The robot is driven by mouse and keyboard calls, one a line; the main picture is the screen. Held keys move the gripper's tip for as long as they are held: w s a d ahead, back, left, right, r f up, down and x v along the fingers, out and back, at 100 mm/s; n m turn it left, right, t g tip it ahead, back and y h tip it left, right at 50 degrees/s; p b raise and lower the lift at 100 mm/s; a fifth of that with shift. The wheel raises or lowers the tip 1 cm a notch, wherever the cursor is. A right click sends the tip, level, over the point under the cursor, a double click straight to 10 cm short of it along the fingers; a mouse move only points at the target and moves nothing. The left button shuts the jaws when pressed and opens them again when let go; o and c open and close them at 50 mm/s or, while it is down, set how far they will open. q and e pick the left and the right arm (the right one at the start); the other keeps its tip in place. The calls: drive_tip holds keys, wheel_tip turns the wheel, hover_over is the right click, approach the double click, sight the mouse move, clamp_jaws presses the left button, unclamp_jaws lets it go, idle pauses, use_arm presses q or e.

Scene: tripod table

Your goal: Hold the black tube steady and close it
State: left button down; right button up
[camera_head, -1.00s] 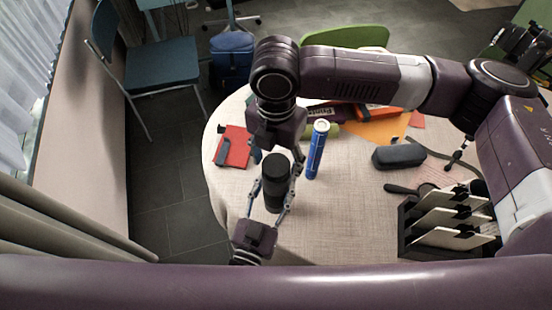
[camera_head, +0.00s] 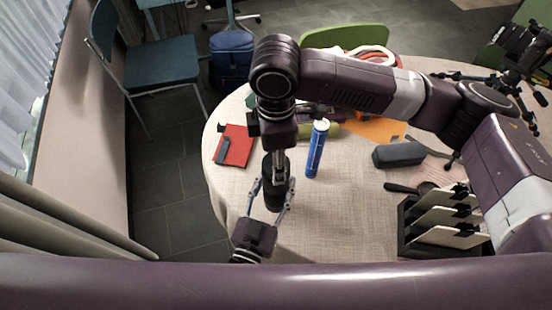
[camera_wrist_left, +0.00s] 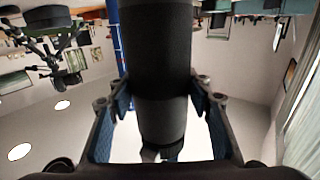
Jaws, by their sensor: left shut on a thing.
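The black tube (camera_head: 273,198) stands upright near the front left of the table. My left gripper (camera_head: 270,207) is shut on it, with one finger on each side. The tube also fills the middle of the left wrist view (camera_wrist_left: 162,50), where the picture is upside down. There, a seam crosses the tube and its slightly greyer cap part (camera_wrist_left: 162,118) lies below it. My right gripper (camera_head: 278,160) points down over the tube's top and hides part of it. Its fingers overlap each other in the head view, so its opening is unclear. A dark part shows at the cap's end in the wrist view.
A blue can (camera_head: 316,150) stands close by on the right. A red notebook (camera_head: 234,147) lies to the left. A black case (camera_head: 398,154) and a rack with white boards (camera_head: 440,225) are to the right. The tablecloth (camera_head: 340,215) is clear in front.

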drive_tip(key=m, duration=0.7)
drive_tip(key=o, duration=1.4)
wheel_tip(320, 180, up, 12)
use_arm(q)
drive_tip(key=c, duration=0.9)
unclamp_jaws()
